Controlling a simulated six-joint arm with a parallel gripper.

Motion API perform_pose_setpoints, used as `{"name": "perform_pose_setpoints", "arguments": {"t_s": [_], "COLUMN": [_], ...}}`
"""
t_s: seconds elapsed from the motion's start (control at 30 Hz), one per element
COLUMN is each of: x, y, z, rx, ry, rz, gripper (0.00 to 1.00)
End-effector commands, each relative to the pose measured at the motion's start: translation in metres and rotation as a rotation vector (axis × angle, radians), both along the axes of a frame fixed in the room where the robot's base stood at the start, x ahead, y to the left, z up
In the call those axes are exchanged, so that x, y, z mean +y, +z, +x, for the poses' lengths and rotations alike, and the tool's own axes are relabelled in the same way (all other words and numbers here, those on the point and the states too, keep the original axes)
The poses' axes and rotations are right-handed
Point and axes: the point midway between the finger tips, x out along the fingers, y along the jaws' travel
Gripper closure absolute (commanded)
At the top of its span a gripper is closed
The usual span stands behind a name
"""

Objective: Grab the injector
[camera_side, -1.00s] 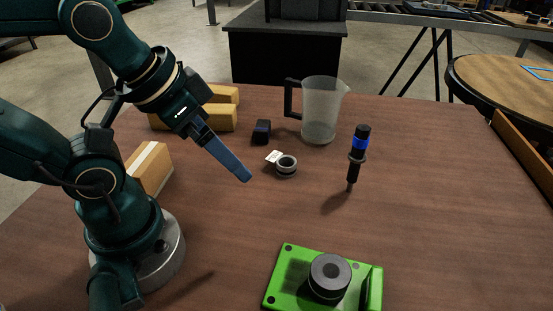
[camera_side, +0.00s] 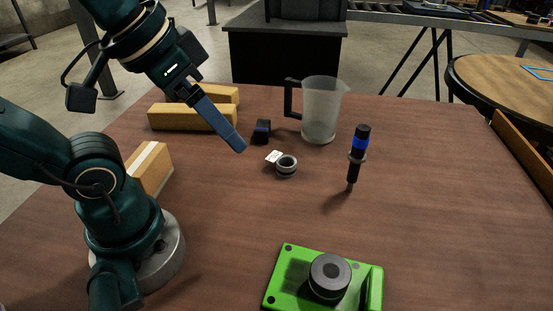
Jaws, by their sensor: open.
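The injector (camera_side: 357,158) stands upright on the brown table, right of the middle. It is black with a blue band near its top, a grey collar and a thin lower tip. My gripper (camera_side: 240,147) is up and to the left of it, well apart from it. The gripper points down and to the right with its blue-grey fingers. I see the fingers side-on, so the gap between them is hidden. Nothing shows held at the fingertips.
A grey ring (camera_side: 286,167) with a white tag and a small dark block (camera_side: 262,131) lie near my fingertips. A clear jug (camera_side: 320,110) stands behind the injector. A green fixture (camera_side: 293,260) is at the front. Cardboard boxes (camera_side: 192,117) are at the left. The table right of the injector is clear.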

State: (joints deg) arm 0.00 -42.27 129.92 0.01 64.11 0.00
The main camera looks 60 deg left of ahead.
Motion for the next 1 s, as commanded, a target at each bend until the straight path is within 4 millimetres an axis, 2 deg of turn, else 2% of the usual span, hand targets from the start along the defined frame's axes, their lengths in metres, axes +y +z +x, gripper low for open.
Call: {"name": "perform_pose_setpoints", "arguments": {"t_s": [0.03, 0.1, 0.2, 0.37, 0.5, 0.6, 0.67, 0.77, 0.87, 1.0], "x": [0.002, 0.018, 0.041, 0.079, 0.109, 0.118, 0.116, 0.1, 0.069, 0.008], "y": [0.007, -0.009, -0.021, -0.031, -0.026, -0.016, -0.009, 0.002, 0.01, 0.011], "z": [0.001, 0.001, 0.004, 0.017, 0.045, 0.075, 0.096, 0.134, 0.169, 0.206], "rx": [0.007, 0.076, 0.15, 0.269, 0.364, 0.409, 0.424, 0.425, 0.397, 0.307], "ry": [-0.009, -0.068, -0.155, -0.345, -0.572, -0.751, -0.861, -1.046, -1.221, -1.431], "rz": [0.017, 0.146, 0.319, 0.649, 1.007, 1.277, 1.442, 1.719, 1.992, 2.339], "gripper": [0.21, 0.21, 0.21, 0.21, 0.21, 0.21, 0.21, 0.21, 0.21, 0.21]}}
